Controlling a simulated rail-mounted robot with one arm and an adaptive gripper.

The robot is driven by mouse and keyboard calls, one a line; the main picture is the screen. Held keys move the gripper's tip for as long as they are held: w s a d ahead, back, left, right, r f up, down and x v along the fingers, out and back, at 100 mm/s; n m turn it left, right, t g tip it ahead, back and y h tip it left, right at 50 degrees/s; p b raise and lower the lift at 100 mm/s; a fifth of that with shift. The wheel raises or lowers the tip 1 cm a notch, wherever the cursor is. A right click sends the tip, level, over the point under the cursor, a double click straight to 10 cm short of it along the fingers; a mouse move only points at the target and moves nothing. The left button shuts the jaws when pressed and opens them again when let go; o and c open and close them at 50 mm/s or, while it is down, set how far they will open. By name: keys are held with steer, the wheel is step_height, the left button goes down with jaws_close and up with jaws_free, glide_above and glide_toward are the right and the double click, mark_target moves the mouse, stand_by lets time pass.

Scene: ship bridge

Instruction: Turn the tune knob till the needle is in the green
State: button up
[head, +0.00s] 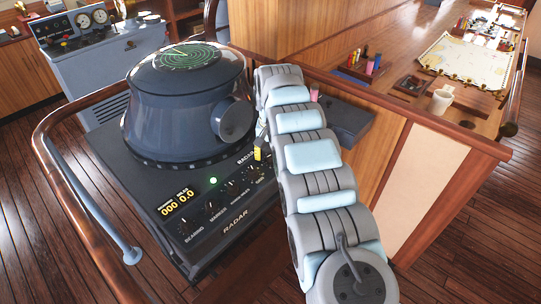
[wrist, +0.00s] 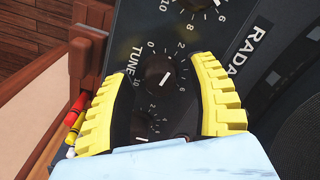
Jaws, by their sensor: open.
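The tune knob (wrist: 162,76) is a round black dial with a white pointer line, next to the label TUNE and a number scale in the wrist view. My gripper (wrist: 163,70) is open, with one yellow ridged finger on each side of the knob; I cannot tell whether either touches it. In the head view a yellow part of my gripper (head: 257,153) shows at the right edge of the radar console (head: 125,170), mostly hidden by my arm. The tune knob cannot be made out there. No needle or green band is visible.
More knobs line the console front, with a digital display (head: 178,203) and a lit green lamp (head: 213,181). A round radar hood (head: 170,105) rises close to my arm. A wooden rail (head: 45,125) runs around the console. A chart table with a white mug (head: 441,101) stands right.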

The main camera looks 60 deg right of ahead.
jaws_close()
